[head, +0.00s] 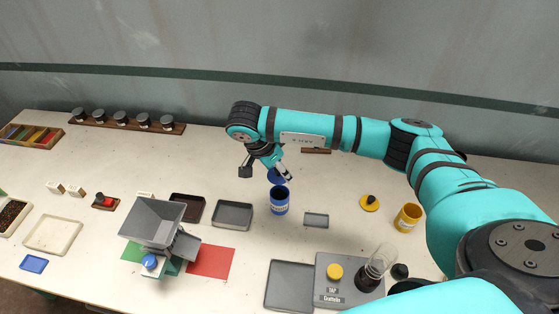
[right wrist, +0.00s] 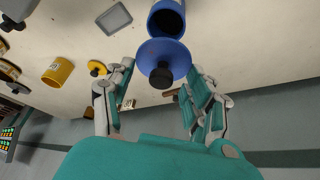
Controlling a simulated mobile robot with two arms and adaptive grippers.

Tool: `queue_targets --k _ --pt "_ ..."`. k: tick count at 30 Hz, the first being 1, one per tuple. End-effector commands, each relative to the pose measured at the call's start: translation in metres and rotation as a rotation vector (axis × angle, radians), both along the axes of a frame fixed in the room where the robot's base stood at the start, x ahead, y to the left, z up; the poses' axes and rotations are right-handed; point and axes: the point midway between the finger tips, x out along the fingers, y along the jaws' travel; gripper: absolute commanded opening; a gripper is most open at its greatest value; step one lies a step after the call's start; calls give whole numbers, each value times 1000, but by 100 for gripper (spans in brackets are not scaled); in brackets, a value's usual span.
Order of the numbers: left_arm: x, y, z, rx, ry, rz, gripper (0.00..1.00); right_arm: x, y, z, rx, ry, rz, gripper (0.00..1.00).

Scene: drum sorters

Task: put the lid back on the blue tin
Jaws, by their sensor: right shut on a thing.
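The blue tin (head: 279,202) stands upright and open on the table in the head view. It also shows in the right wrist view (right wrist: 182,8), with its dark opening visible. The blue lid (head: 275,176) is held just above and behind the tin. In the right wrist view the lid (right wrist: 172,52) overlaps the tin's near edge, and its black knob (right wrist: 161,78) sits between the fingers. My right gripper (head: 266,167) is shut on the lid; it also shows in the right wrist view (right wrist: 160,82). My left gripper is not in view.
A small grey tray (head: 316,220) lies right of the blue tin, and a larger grey tray (head: 232,215) lies left. A yellow tin (head: 408,217) and yellow lid (head: 370,203) are further right. A hopper (head: 152,220) stands front left; a glass vessel (head: 380,262) stands front right.

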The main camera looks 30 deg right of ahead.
Motion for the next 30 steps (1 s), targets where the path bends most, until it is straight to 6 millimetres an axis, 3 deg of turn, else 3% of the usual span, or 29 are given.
queue_targets --k 9,21,30 --pt "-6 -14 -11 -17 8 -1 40 0 0 -19 0 1 0 34" --pt "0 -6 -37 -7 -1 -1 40 0 0 -59 0 0 0 34" --pt "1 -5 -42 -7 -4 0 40 0 0 -64 0 0 0 34"
